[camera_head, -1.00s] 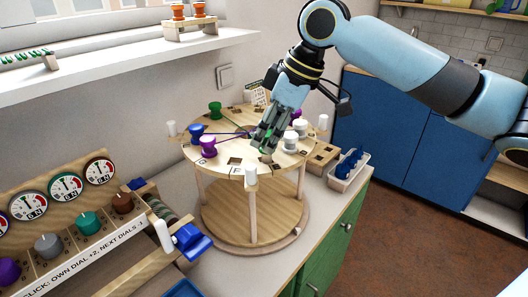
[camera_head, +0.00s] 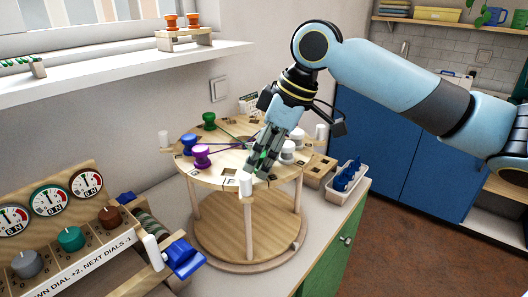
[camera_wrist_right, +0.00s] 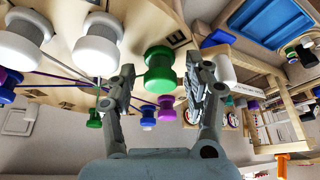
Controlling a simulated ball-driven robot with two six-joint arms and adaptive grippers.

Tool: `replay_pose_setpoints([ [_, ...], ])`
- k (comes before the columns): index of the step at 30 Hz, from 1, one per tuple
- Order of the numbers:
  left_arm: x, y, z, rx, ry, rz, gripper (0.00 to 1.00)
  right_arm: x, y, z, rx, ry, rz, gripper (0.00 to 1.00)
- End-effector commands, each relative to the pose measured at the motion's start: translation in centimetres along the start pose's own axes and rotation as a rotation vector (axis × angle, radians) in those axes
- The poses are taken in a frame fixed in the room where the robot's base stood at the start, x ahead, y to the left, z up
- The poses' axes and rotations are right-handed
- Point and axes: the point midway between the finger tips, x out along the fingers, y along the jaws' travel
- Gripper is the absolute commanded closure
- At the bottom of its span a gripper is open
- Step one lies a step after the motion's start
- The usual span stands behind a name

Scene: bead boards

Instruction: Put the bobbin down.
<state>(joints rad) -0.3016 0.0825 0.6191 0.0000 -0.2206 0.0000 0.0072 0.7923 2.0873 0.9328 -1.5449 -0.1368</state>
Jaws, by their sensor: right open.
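The round wooden bead board (camera_head: 222,172) stands on posts above a wooden base. My right gripper (camera_head: 258,165) reaches down over the front right of its top. In the right wrist view my right gripper (camera_wrist_right: 160,82) is open, with a finger on each side of a green bobbin (camera_wrist_right: 160,75). That bobbin appears to stand on the board; whether the fingers touch it I cannot tell. In the head view the fingers mostly hide it. Another green bobbin (camera_head: 208,121), a blue bobbin (camera_head: 188,145) and a purple bobbin (camera_head: 201,157) stand at the left. My left gripper is not in view.
White bobbins (camera_head: 288,152) stand close to the right of my gripper. White pegs (camera_head: 246,186) rise at the board's rim, and dark threads cross its top. A bin of blue pieces (camera_head: 345,180) is at the right, a dial panel (camera_head: 70,215) at the left.

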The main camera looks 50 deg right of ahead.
Motion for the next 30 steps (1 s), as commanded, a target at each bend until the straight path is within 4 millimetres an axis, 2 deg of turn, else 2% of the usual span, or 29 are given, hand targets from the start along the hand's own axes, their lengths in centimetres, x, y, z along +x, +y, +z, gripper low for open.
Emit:
replay_pose_setpoints([
  [5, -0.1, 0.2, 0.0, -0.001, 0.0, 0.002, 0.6, -1.0, 0.1, -0.1, -0.002, -0.001, 0.004, 0.49],
  [18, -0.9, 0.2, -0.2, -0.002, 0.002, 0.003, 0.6, -7.9, 0.1, -0.1, -0.005, -0.007, 0.005, 0.49],
  [25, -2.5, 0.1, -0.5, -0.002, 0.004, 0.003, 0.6, -10.4, 0.0, -0.1, -0.005, -0.008, 0.002, 0.49],
  [27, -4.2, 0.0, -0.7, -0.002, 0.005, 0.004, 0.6, -11.3, 0.0, -0.2, 0.002, -0.008, 0.002, 0.49],
  [30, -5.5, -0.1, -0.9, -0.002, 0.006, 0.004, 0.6, -11.9, 0.1, -0.2, 0.001, -0.006, 0.002, 0.49],
])
